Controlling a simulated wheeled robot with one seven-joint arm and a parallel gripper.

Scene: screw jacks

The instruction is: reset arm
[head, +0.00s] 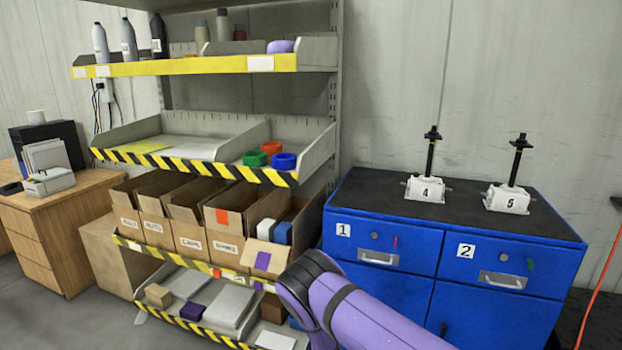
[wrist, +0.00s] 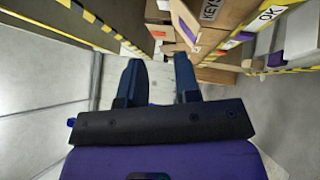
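My gripper shows in the wrist view (wrist: 158,80), with its two dark fingers spread apart and nothing between them. It points down toward the shelf rack and the floor beside it. In the head view only my purple arm shows, reaching in from the bottom right in front of the rack and the blue cabinet; the gripper is hidden there. Two white screw jacks with black posts stand upright on the blue cabinet: jack 4 (head: 425,188) and jack 5 (head: 507,198).
The blue cabinet (head: 385,285) has drawers labelled 1 and 2. The shelf rack (head: 190,68) holds bottles, colored rings and cardboard boxes (head: 188,220). A wooden desk (head: 60,225) stands at the left. An orange cable (head: 597,285) hangs at the far right.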

